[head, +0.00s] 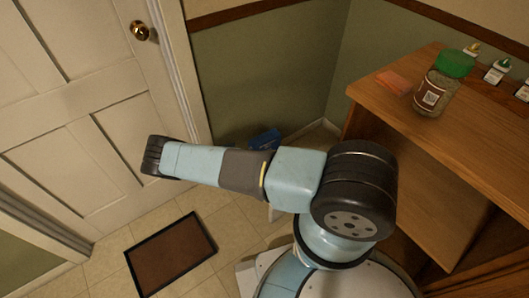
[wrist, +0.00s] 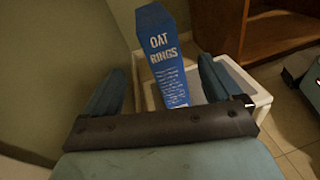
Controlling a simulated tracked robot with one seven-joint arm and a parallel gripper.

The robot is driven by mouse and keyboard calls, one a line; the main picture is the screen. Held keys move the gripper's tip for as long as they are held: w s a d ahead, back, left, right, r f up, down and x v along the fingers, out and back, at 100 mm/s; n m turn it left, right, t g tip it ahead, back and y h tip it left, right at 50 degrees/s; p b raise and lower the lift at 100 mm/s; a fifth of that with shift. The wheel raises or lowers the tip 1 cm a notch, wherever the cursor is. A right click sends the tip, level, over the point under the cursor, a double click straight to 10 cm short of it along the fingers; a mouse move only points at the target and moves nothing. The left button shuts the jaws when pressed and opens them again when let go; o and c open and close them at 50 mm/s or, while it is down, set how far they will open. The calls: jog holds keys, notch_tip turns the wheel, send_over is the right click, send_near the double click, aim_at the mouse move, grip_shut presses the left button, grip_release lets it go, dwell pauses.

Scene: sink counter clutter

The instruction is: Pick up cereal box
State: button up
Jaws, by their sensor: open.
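The cereal box is a tall blue carton (wrist: 163,55) with "OAT RINGS" in white letters, upright in the wrist view. Part of it also shows in the head view as a small blue patch (head: 265,138) behind my arm. My gripper (wrist: 162,70) is open, with one blue-grey finger on each side of the box in the picture. Nothing is held. I cannot tell whether the fingers touch the box. The gripper itself is hidden in the head view.
A white-rimmed piece (wrist: 262,98) surrounds or supports the box. A green wall is close on the left in the wrist view. A wooden cabinet (head: 395,60) stands at right, with a green-lidded jar (head: 437,90) on top. A brown mat (head: 170,254) lies near the white door (head: 75,110).

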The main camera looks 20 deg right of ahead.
notch_tip(320, 180, down, 6)
jog(key=s+n+t, duration=0.2)
jog(key=r+x, duration=0.1)
jog(key=x, duration=1.4)
jog(key=shift+w+n+h, duration=0.3)
jog(key=shift+h, duration=0.1)
jog(key=shift+a, duration=0.1)
jog(key=c, duration=1.4)
